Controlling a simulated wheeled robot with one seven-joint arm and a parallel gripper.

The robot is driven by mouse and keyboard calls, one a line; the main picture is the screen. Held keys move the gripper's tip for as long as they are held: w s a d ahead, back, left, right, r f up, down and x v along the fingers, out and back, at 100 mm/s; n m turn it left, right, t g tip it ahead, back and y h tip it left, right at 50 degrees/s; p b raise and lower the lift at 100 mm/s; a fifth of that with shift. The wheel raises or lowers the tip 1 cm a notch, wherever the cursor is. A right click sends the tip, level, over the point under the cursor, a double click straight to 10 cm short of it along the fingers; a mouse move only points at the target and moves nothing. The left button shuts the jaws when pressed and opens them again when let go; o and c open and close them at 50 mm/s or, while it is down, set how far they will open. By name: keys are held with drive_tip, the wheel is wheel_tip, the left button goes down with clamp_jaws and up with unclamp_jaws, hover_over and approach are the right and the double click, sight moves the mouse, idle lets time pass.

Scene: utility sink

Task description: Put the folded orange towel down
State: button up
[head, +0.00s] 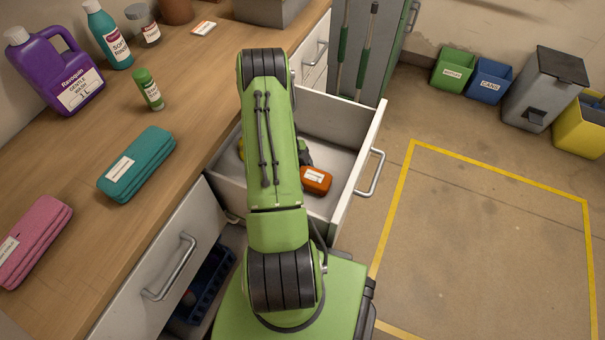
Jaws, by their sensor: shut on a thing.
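The folded orange towel (316,181) has a white label and shows just right of my arm, within the open drawer's outline. My gripper (304,157) is mostly hidden behind my own arm; only a dark and green part shows beside the towel. It is shut on the towel, though the fingertips are not clearly visible. The open drawer (345,130) is white inside, with a metal handle on its front. I cannot tell whether the towel touches the drawer floor.
A teal towel (138,165) and a pink towel (35,243) lie on the wooden counter (80,200). A purple jug (58,75), a teal bottle (109,36) and a green bottle (149,90) stand behind. A lower cabinet holds a blue crate (205,285).

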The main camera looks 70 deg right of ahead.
drive_tip(key=o, duration=1.2)
drive_tip(key=shift+f, duration=0.1)
drive_tip(key=p+v, duration=0.3)
drive_tip(key=v, duration=0.9)
drive_tip(key=shift+d, duration=0.1)
